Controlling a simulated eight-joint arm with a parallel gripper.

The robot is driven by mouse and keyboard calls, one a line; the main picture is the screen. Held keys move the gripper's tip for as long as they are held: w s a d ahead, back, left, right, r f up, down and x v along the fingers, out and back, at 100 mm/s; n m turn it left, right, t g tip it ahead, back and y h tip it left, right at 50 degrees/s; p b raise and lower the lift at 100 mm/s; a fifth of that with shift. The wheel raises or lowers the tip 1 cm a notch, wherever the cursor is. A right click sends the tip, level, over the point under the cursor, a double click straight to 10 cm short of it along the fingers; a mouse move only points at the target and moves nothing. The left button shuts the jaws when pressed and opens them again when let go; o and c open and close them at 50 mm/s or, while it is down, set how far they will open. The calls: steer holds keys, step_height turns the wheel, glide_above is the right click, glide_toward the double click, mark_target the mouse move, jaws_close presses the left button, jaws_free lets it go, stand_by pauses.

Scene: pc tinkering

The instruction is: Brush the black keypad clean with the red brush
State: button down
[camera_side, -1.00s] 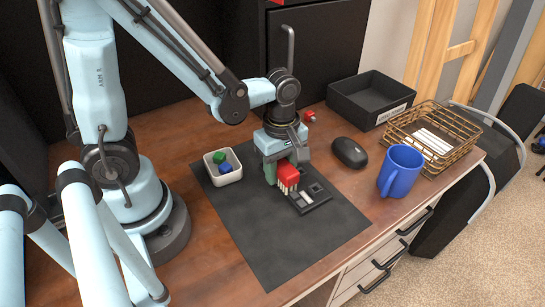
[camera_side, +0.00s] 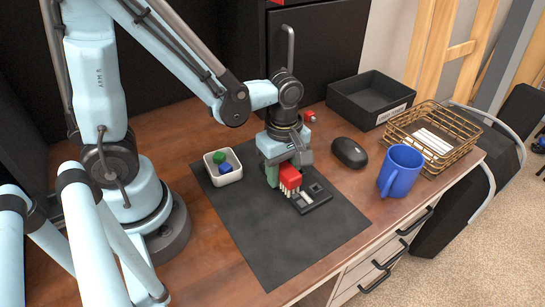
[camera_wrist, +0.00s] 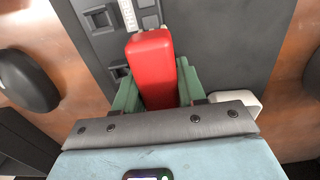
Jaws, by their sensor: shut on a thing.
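The red brush (camera_side: 290,177) is held in my gripper (camera_side: 279,172), its pale bristles pointing down at the left edge of the black keypad (camera_side: 314,197). In the wrist view the red brush (camera_wrist: 151,65) sits between the green fingers of my gripper (camera_wrist: 155,88). The keypad (camera_wrist: 100,20) shows there beyond the brush, with a light strip and square recesses. The keypad lies flat on a dark mat (camera_side: 290,245). Whether the bristles touch the keypad I cannot tell, and the brush hides part of it.
A white bowl (camera_side: 233,176) with a green and a blue piece stands left of the gripper. A black mouse (camera_side: 349,153), a blue mug (camera_side: 400,171), a wire basket (camera_side: 433,137) and a black tray (camera_side: 371,97) stand to the right. The mat's front is clear.

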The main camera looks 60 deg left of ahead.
steer(key=shift+a+f, duration=0.1)
steer(key=shift+a, duration=0.5)
steer(key=shift+d, duration=1.4)
steer(key=shift+a, duration=1.45)
steer(key=shift+r, duration=1)
steer(key=shift+d, duration=0.15)
